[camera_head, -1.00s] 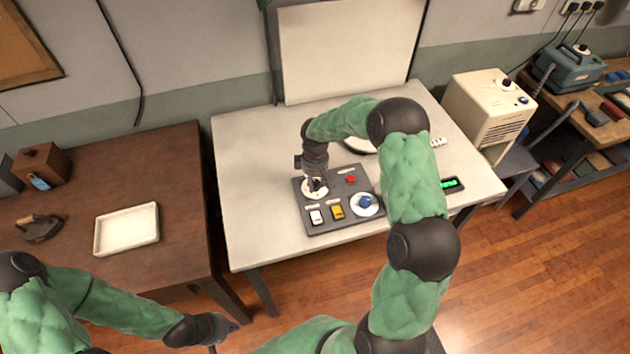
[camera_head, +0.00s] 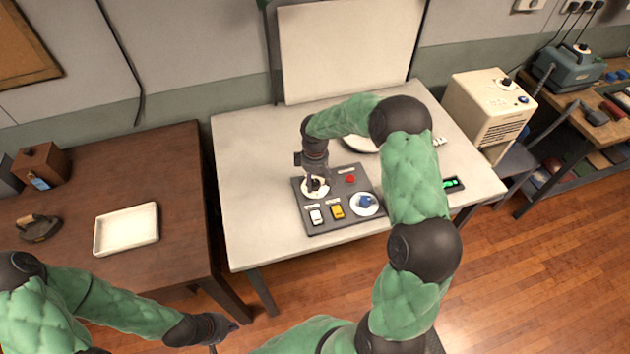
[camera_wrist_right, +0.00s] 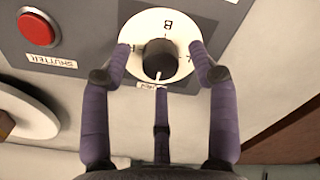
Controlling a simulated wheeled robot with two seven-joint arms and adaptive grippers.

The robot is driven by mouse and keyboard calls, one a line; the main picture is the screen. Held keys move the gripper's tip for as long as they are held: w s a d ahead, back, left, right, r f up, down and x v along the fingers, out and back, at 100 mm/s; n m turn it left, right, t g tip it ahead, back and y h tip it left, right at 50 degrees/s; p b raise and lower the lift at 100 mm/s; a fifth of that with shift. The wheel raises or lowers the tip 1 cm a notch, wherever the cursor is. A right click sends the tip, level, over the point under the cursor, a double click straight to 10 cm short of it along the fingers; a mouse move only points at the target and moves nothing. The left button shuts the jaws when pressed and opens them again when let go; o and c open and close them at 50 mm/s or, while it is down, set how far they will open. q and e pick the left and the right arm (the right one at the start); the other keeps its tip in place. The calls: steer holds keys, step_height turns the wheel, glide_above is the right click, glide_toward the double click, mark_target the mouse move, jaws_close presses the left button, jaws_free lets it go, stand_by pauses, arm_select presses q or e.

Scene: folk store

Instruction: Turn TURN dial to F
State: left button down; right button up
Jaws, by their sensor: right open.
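The dial (camera_head: 317,194) is a white disc with a black knob on the dark grey panel (camera_head: 342,224). In the right wrist view, the disc (camera_wrist_right: 184,20) carries an upside-down B at the top and less clear marks at its sides. The knob (camera_wrist_right: 160,56) has a white pointer line toward the bottom, near a small label too blurred to read. My right gripper (camera_head: 316,182) is over the dial. Its fingers (camera_wrist_right: 163,60) are open, one on each side of the knob and apart from it. My left gripper (camera_head: 217,329) hangs at the lower left, away from the panel.
The panel also has a red button (camera_head: 350,179), a white switch (camera_head: 316,217), a yellow switch (camera_head: 338,212) and a blue knob (camera_head: 366,201) on a white disc. The table (camera_head: 245,205) is clear left of the panel. A green-lit display (camera_head: 451,184) lies at right.

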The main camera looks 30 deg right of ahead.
mark_target(315, 182)
step_height(315, 182, up, 11)
stand_by(0.4)
stand_by(0.4)
